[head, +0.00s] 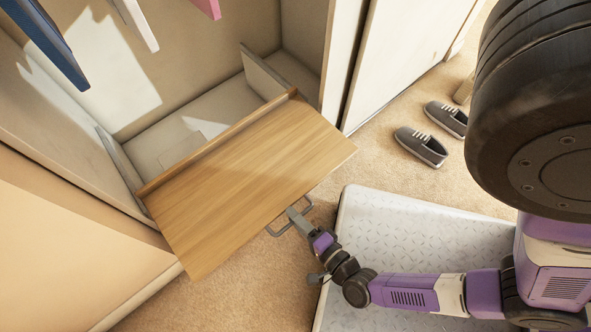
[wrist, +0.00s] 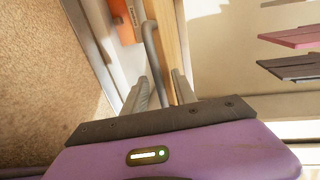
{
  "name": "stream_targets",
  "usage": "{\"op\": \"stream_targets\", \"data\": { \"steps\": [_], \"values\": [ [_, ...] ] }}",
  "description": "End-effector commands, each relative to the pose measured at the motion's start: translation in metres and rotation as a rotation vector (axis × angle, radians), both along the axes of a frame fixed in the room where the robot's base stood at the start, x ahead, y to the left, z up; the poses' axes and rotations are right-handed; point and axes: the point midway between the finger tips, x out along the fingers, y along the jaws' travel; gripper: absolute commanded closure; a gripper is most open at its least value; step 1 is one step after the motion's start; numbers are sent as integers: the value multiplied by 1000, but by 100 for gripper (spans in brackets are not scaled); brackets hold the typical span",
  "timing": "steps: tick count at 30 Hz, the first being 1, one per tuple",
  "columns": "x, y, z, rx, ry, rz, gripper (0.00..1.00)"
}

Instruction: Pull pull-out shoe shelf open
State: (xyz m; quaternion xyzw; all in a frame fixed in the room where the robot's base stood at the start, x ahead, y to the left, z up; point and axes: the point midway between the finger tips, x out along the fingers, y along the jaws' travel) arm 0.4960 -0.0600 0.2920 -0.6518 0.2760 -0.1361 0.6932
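The wooden pull-out shoe shelf (head: 245,175) extends from the lower part of the closet over the carpet. It has a raised strip along its back and a grey bar handle (head: 276,232) at its front edge. My gripper (head: 296,216) is at this handle, reaching in from the lower right. In the wrist view, the handle (wrist: 150,45) runs down between the two grey fingers of my gripper (wrist: 160,82). The fingers are apart, with a gap beside the bar. The wood edge (wrist: 168,35) lies just beyond. Contact between fingers and handle is unclear.
Closet side walls (head: 75,150) flank the shelf. Coloured hanging items (head: 45,40) are above. A pair of grey shoes (head: 422,147) lies on the carpet at the right. Bare carpet (head: 225,290) shows in front of the shelf.

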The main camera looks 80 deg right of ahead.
Motion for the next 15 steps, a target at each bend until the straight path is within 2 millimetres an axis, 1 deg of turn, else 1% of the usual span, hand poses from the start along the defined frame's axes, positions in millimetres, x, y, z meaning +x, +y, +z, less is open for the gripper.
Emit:
{"op": "stream_targets", "data": {
  "steps": [9, 11, 15],
  "values": [
    [-2, 1, 1, 0, 0, 0, 68],
    [-6, 4, 2, 0, 2, 0, 68],
    [-23, 15, 7, 0, 3, 1, 68]
  ]
}}
